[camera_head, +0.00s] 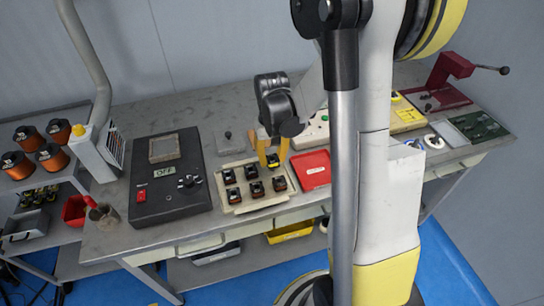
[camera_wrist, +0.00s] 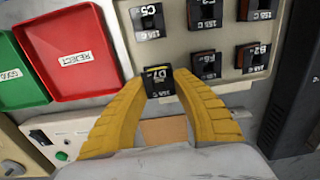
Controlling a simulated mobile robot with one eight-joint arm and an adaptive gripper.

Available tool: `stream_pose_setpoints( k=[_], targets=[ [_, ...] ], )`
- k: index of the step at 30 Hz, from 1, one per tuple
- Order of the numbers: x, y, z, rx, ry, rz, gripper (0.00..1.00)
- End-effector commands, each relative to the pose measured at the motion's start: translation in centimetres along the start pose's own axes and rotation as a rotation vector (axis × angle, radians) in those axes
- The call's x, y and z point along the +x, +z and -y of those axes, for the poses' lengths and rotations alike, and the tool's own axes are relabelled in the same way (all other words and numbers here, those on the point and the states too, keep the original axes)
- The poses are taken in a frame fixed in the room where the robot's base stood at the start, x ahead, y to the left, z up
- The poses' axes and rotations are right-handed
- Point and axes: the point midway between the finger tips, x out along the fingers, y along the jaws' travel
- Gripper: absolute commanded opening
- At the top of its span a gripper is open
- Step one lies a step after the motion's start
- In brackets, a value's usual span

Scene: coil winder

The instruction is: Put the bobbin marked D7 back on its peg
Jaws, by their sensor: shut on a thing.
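My gripper (camera_head: 268,152) is shut on a small dark bobbin with a D7 label (camera_wrist: 158,83), its yellow fingers on either side. In the head view the held bobbin (camera_head: 273,161) is at the back right of a beige peg board (camera_head: 261,204). In the wrist view the board (camera_wrist: 228,93) shows several other bobbins standing on it in two rows, one marked C5 (camera_wrist: 148,21). The held bobbin is over or at the one place without another bobbin. The peg beneath it is hidden, and I cannot tell whether the bobbin touches it.
A red tray labelled REJECT (camera_wrist: 75,58) lies right beside the board in the head view (camera_head: 311,180), with a green tray (camera_wrist: 18,75) beyond it. A black control box marked OFF (camera_head: 165,172) stands to the left. A red hand press (camera_head: 447,72) stands at far right.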

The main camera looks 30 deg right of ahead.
Motion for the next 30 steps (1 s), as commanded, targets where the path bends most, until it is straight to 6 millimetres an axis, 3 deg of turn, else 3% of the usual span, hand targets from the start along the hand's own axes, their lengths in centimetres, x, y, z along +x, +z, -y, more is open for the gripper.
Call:
stream_pose_setpoints(
  k=[30],
  targets=[
    [1.6, 0.0, 0.0, 0.000, 0.000, 0.000, 0.00]
  ],
)
